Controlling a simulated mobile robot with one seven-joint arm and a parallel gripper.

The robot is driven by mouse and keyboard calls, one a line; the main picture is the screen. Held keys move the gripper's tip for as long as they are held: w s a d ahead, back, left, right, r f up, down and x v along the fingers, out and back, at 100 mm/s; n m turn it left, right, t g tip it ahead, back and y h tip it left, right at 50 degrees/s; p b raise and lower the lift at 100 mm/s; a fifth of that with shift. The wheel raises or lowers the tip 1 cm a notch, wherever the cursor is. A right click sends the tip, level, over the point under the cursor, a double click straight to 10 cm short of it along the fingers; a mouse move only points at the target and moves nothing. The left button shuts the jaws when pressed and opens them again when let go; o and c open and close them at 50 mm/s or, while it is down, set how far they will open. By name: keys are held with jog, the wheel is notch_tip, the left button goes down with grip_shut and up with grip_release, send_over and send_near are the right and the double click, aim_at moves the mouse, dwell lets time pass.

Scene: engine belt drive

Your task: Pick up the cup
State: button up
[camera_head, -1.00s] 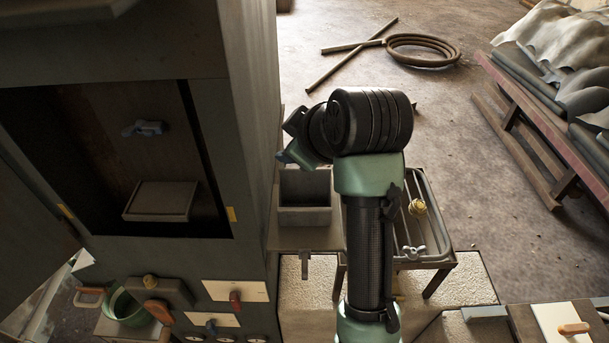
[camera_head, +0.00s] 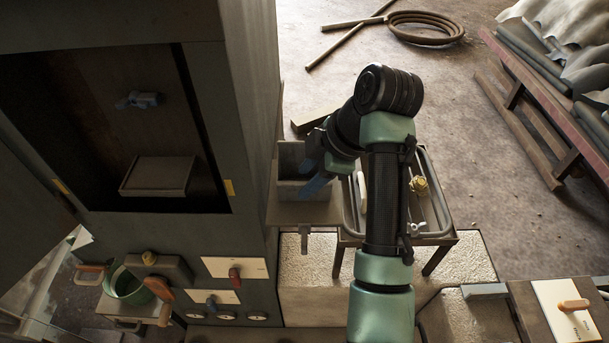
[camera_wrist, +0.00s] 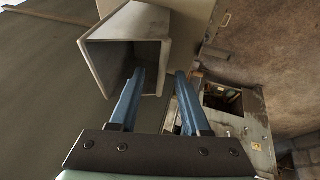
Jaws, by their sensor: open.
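A grey square open-topped container (camera_head: 291,176) stands on a small shelf beside the tall cabinet; it is the most cup-like thing near my gripper. In the wrist view the container (camera_wrist: 125,45) has its open mouth towards the camera. My gripper (camera_head: 312,178) is open and empty at the container's right side. In the wrist view my gripper (camera_wrist: 159,73) has its left blue finger overlapping the mouth and its right finger outside the right wall, so the wall lies between them in the picture. I cannot tell whether a finger touches it. My arm hides part of the surroundings.
The tall cabinet (camera_head: 250,120) stands close on the left. A metal-framed stand (camera_head: 440,236) with a brass knob (camera_head: 420,186) is just right of the container. A green round pot (camera_head: 128,285) sits at lower left. Open floor lies behind.

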aim_at(291, 197)
jog(key=p+x, duration=0.2)
jog(key=x, duration=0.3)
jog(key=shift+d+f, duration=0.15)
jog(key=shift+c, duration=0.2)
grip_shut()
dwell(1.1)
